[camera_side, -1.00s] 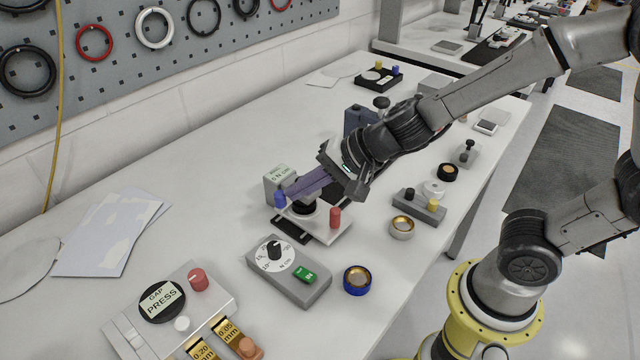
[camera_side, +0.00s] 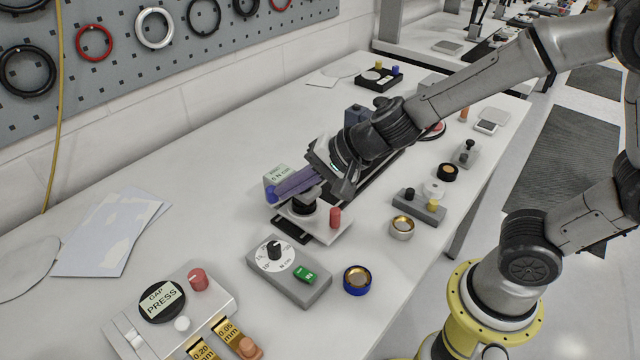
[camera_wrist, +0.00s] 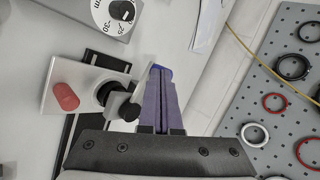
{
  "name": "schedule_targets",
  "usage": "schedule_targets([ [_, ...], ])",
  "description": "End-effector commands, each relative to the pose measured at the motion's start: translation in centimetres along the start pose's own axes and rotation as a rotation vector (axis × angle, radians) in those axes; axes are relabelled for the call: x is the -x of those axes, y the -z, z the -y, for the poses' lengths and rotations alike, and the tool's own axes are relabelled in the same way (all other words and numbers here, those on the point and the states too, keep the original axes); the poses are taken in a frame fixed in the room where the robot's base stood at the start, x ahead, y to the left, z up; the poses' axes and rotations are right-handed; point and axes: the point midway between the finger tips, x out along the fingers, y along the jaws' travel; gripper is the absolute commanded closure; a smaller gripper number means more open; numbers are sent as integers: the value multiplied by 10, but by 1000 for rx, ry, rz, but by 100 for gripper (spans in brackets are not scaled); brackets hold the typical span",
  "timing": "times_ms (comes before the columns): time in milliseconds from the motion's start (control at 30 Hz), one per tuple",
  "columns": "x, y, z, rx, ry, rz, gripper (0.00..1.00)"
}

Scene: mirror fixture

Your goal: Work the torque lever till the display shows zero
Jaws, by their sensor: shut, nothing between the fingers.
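The torque fixture has a pale plate (camera_side: 322,228) with a black hub (camera_side: 303,204) and a red post (camera_side: 335,217). Its lever, a grey bar (camera_wrist: 143,82) in the wrist view, runs from the hub to a blue knob (camera_side: 271,193). My gripper (camera_side: 281,191) has purple fingers, shut and empty. They lie alongside the lever, tips at the blue knob; contact looks likely but is not certain. The fingers hide part of the lever. The display (camera_side: 278,174) behind shows small text ending in N cm; its number is too small to read surely.
A grey dial box (camera_side: 288,270) with a green switch stands in front, beside a blue-rimmed ring (camera_side: 357,280). The gap press (camera_side: 175,315) is at front left. A grey block with black and yellow knobs (camera_side: 419,206) is at right.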

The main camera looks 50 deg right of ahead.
Motion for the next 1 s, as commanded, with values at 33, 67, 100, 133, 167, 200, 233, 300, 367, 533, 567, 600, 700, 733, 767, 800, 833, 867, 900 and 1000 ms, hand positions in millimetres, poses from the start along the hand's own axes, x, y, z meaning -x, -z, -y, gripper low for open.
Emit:
schedule_targets([
  [33, 0, 0, 0, 0, 0, 0, 100],
  [67, 0, 0, 0, 0, 0, 0, 100],
  [100, 1, 0, -1, 0, 0, 0, 100],
  [133, 1, 0, -1, 0, 0, 0, 100],
  [167, 2, -1, -2, 0, 0, 0, 100],
  [200, 4, -1, -4, 1, 1, 0, 100],
  [233, 7, -2, -5, 1, 2, 0, 100],
  [300, 12, -4, -11, 1, 1, 0, 100],
  [367, 19, -6, -17, 0, 2, 0, 100],
  [533, 39, -10, -26, 1, 2, 0, 100],
  [567, 42, -10, -26, 1, 2, 0, 100],
  [600, 45, -11, -26, 0, 0, 0, 100],
  [700, 55, -13, -26, 1, 1, 0, 100],
  [733, 57, -13, -26, 0, 1, 0, 100],
  [767, 60, -13, -26, 1, 1, 0, 100],
  [800, 63, -14, -26, 0, 0, 0, 100],
  [833, 65, -14, -25, 0, 1, 0, 100],
  [867, 68, -15, -25, 1, 1, 0, 100],
  [900, 71, -15, -25, 1, 1, 0, 100],
  [1000, 78, -16, -26, 1, 0, -1, 100],
])
